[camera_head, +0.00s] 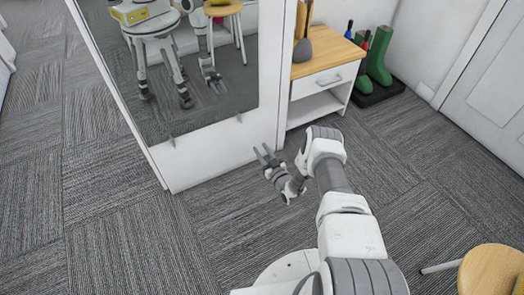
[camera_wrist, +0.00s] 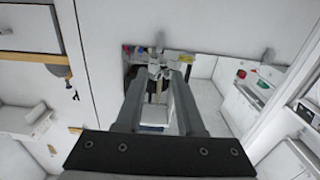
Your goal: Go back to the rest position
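My gripper (camera_head: 264,154) is in front of the white-framed mirror (camera_head: 190,70), low over the carpet in the head view. Its two fingers are parted with a gap between them, and nothing shows held there. The wrist view also shows my gripper (camera_wrist: 158,76) with both fingers apart; pale shapes show through the gap, seemingly beyond the fingers. My arm reaches forward from the bottom of the head view, bent at the elbow. The mirror reflects my own body and arm.
A white cabinet with a wooden top (camera_head: 322,72) stands right of the mirror. Green boots (camera_head: 378,58) stand on a dark tray (camera_head: 376,94) beside it. A wooden stool (camera_head: 490,270) is at lower right. A white door (camera_head: 492,85) is at right. Carpet at left is clear.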

